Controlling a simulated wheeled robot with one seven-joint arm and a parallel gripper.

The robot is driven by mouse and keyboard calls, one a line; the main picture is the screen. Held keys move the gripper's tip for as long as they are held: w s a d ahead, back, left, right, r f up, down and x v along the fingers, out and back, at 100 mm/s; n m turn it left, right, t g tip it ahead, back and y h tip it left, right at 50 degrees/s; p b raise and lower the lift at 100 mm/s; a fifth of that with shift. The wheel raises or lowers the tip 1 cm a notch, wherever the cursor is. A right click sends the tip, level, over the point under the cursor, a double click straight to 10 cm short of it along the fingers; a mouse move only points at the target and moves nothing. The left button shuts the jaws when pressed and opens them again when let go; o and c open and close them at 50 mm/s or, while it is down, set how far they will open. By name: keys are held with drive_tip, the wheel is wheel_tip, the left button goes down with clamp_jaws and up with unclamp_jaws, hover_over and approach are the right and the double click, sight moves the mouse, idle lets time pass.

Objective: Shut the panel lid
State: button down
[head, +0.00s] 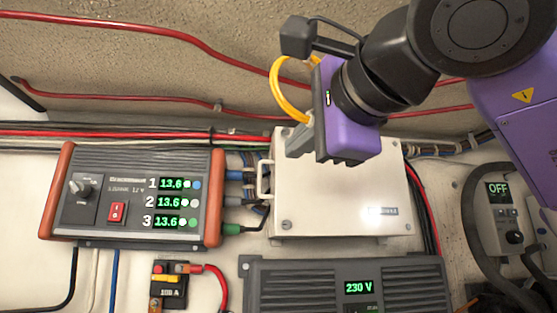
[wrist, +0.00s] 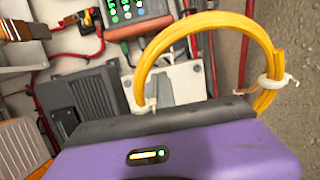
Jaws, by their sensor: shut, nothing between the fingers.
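The panel is a cream box on the wall with a flat cream lid (head: 345,200) facing out and a pale handle (head: 264,180) on its left side. The lid lies flat over the front, and I see no clear gap at its visible edges. Its top edge is partly hidden behind my gripper. My gripper (head: 299,140) is purple and grey, shut and empty, in front of the lid's upper left part; I cannot tell whether it touches.
A grey charger with orange ends (head: 135,190) is left of the panel, with cables between them. A dark inverter (head: 300,280) sits just below. A switch box (head: 503,215) reading OFF is at right. Red cables (head: 160,97) cross the wall above.

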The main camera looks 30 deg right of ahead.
sight(261, 176)
drive_tip(key=w+p, duration=0.1)
drive_tip(key=w, duration=0.3)
drive_tip(key=w+p, duration=0.2)
drive_tip(key=w, duration=0.2)
drive_tip(key=w+p, duration=0.1)
drive_tip(key=w, duration=0.3)
drive_tip(key=shift+w+d, duration=0.25)
drive_tip(key=shift+d, duration=0.15)
drive_tip(key=shift+w, duration=0.35)
drive_tip(key=shift+w+f, duration=0.1)
drive_tip(key=shift+w, duration=0.25)
drive_tip(key=shift+w+d+b, duration=0.1)
drive_tip(key=shift+w+b, duration=0.3)
drive_tip(key=shift+w, duration=0.4)
drive_tip(key=shift+r, duration=0.25)
drive_tip(key=shift+d, duration=0.1)
